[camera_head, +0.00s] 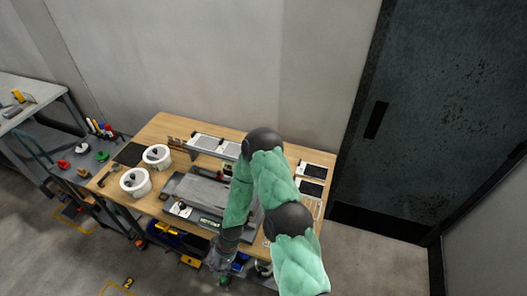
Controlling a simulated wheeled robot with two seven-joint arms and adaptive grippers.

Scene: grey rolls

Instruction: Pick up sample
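My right arm, padded in green with dark joints, comes in from the lower right and reaches across the wooden table (166,127). My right gripper (219,262) is low in front of the table's front edge; its fingers are too small and blurred to tell open from shut. I cannot tell for sure which thing is the sample. A grey flat device (195,189) with a grey sheet on it lies mid-table, partly hidden by my arm. Two white round rolls (157,156) (135,181) with dark centres stand at the left. My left gripper is not in view.
A long grey panelled unit (207,143) stands at the table's back. Dark and white flat pieces (313,188) lie at the right end, a black mat (130,154) at the left. A lower shelf holds coloured tools (170,238). A dark door (445,120) is at the right.

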